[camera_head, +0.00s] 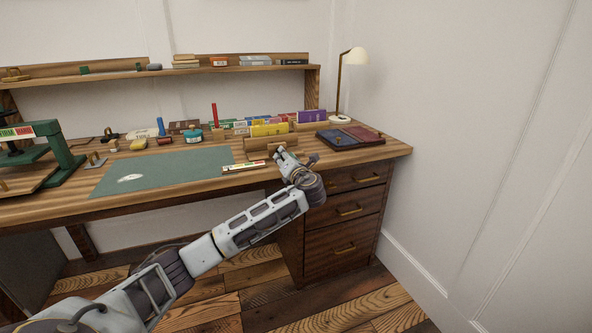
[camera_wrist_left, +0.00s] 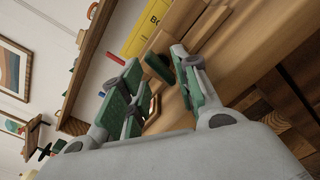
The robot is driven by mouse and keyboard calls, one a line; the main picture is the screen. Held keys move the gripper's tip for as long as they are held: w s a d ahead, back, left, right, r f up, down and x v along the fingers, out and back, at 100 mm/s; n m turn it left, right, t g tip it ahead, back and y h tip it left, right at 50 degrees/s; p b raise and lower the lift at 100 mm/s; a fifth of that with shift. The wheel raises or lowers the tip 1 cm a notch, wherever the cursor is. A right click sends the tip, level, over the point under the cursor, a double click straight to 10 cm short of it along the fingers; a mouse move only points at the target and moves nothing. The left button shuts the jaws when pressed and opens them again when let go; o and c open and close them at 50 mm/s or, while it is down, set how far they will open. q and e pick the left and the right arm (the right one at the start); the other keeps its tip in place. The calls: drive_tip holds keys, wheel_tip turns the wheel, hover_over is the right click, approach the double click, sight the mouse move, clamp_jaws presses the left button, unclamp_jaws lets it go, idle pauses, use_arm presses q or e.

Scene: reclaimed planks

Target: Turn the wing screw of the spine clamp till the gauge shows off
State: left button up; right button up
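The spine clamp (camera_head: 262,144) appears as wooden bars near the right front of the desk. Its light wooden boards (camera_wrist_left: 206,28) fill the upper middle of the left wrist view. A small coloured strip (camera_head: 244,167), perhaps the gauge, lies at the desk's front edge; its reading is too small to tell. My left gripper (camera_head: 283,154) is at the clamp's front. In the left wrist view its green-padded fingers (camera_wrist_left: 158,80) stand apart. A dark green piece (camera_wrist_left: 157,67), perhaps the wing screw, shows between the fingertips; contact cannot be told. My right gripper is not in view.
A green mat (camera_head: 165,172) covers the desk's middle. A green press (camera_head: 62,155) stands at the left. Coloured books, with a yellow one (camera_head: 270,130), stand behind the clamp. A dark tray (camera_head: 350,137) and a lamp (camera_head: 340,85) are at the right.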

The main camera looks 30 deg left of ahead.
use_arm(q)
drive_tip(key=p+v, duration=0.4)
drive_tip(key=v, duration=0.6)
drive_tip(key=shift+s+d, duration=0.15)
drive_tip(key=shift+s, duration=0.1)
